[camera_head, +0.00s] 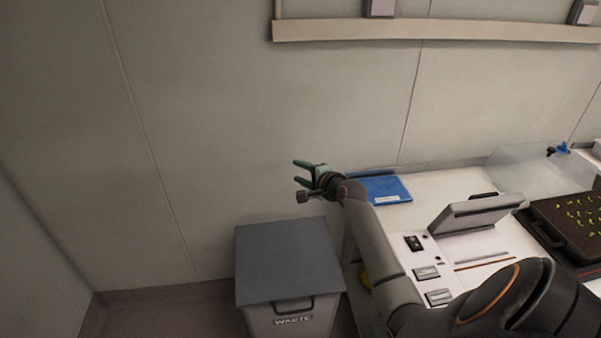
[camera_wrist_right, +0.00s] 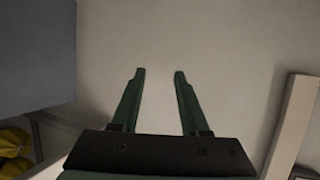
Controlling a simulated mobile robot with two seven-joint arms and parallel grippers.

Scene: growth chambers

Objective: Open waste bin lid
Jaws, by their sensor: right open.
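The waste bin (camera_head: 292,319) stands on the floor left of the bench, with the word WASTE on its front. Its grey lid (camera_head: 287,256) lies flat and shut on top, and a dark handle (camera_head: 294,304) shows on the front below the lid. My right gripper (camera_head: 295,172) is above the lid's back right part in the head view, apart from it, fingers pointing left. In the right wrist view its two green fingers (camera_wrist_right: 159,72) are open with nothing between them. A grey-blue surface (camera_wrist_right: 36,55), seemingly the lid, fills the left. My left gripper is not in view.
A white bench (camera_head: 437,215) stands right of the bin, bearing a blue folder (camera_head: 385,190), a tilted grey screen (camera_head: 474,214) and a dark tray of seedlings (camera_head: 566,222). Yellow items (camera_wrist_right: 13,143) show low in the wrist view. Floor left of the bin is clear.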

